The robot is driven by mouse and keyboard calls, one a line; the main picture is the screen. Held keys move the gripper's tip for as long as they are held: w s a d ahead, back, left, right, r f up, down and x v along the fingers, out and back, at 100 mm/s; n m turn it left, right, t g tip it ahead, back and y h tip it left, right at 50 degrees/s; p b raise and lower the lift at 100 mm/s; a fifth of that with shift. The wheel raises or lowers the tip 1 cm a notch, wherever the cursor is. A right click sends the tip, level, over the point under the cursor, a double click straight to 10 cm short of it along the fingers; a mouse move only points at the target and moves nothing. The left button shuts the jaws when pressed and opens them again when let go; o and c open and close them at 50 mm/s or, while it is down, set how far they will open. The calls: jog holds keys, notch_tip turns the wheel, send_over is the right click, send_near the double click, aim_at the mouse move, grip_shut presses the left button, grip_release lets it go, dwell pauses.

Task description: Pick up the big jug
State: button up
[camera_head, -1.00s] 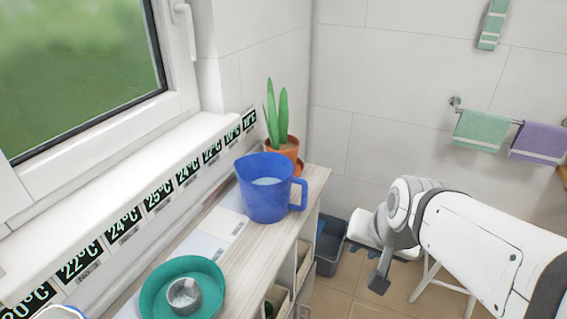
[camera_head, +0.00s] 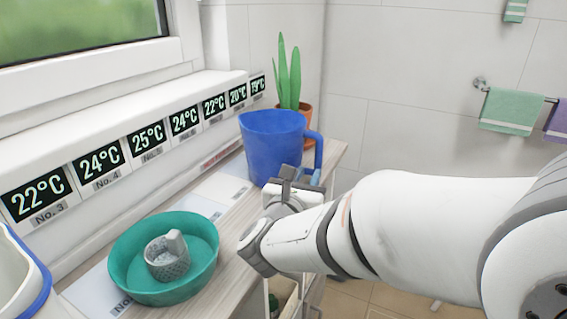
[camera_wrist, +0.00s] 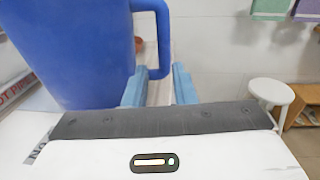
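The big blue jug (camera_head: 268,145) stands upright on the cart top, with its handle (camera_head: 319,152) toward the right. In the wrist view the jug (camera_wrist: 70,50) fills the upper left, and its handle (camera_wrist: 162,40) hangs down just ahead of the fingers. My gripper (camera_head: 312,178) is close in front of the jug's handle side. In the wrist view my gripper (camera_wrist: 160,88) shows two blue fingers apart, with the handle's lower end lined up between them. Whether a finger touches the handle cannot be told.
A green basin (camera_head: 130,262) with a grey mesh cup (camera_head: 166,258) sits at the front of the cart. A potted plant (camera_head: 289,75) stands behind the jug. Temperature labels (camera_head: 147,138) line the window ledge. A white stool (camera_wrist: 270,92) is at right.

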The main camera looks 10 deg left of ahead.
aim_at(316, 164)
jog(key=shift+w+d+f+m, duration=0.1)
jog(key=shift+w+m, duration=0.15)
jog(key=shift+m, duration=0.05)
jog(key=x, duration=0.7)
jog(key=shift+d+f, duration=0.2)
jog(key=shift+f, duration=0.05)
grip_shut()
dwell(0.7)
jog(key=shift+r, duration=0.15)
